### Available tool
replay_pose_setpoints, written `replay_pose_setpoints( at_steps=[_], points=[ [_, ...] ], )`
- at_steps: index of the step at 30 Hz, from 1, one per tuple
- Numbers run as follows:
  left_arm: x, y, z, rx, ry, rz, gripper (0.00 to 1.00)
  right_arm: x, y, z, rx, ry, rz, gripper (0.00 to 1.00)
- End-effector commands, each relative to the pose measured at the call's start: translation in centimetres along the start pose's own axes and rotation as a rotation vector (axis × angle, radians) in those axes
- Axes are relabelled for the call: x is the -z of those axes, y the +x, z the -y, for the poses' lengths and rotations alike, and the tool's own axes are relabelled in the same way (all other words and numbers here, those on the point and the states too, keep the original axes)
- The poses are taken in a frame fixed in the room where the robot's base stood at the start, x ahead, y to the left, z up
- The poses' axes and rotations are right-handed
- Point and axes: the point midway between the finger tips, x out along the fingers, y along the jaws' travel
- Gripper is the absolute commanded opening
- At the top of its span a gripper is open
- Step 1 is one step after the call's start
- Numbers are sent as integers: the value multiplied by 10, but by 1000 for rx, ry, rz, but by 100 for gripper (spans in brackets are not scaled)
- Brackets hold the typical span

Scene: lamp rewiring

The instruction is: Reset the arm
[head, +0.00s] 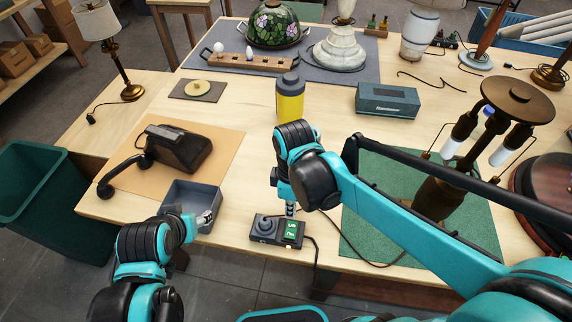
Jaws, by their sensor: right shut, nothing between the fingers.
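My right arm reaches in from the lower right, bent at its black and teal wrist. Its gripper (290,208) points down, shut and empty, just above or behind a small dark box (265,228) with a knob and a green display. From this angle I cannot tell whether it touches the box. My left arm comes in at the lower left. Its gripper (207,217) is at the front right of a small grey tray (190,190). The fingers are small and partly hidden, so their opening is unclear.
A brass lamp base with candle-like sockets (435,195) stands on a green mat (380,215) beneath my right forearm. A yellow bottle (290,103), a black telephone (180,148) and a teal box (387,101) stand nearby. A dark green bin (50,205) stands left of the table.

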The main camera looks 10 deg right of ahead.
Motion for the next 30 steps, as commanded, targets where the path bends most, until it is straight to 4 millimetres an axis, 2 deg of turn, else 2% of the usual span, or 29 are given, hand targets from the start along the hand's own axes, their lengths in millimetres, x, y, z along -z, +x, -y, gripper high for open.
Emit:
replay_pose_setpoints(
  at_steps=[8,11,21,25,30],
  points=[
    [-2,3,0,0,0,0,53,-6,1,-1,-23,50,-16,0],
    [-8,11,0,0,0,0,53,-21,5,-4,-83,193,-63,0],
    [-32,44,0,0,0,0,53,-93,22,-18,-361,951,-408,0],
    [-36,50,0,0,0,0,53,-109,25,-21,-412,1121,-515,0],
    [-37,52,0,0,0,0,53,-115,25,-22,-433,1200,-570,0]
  ],
)
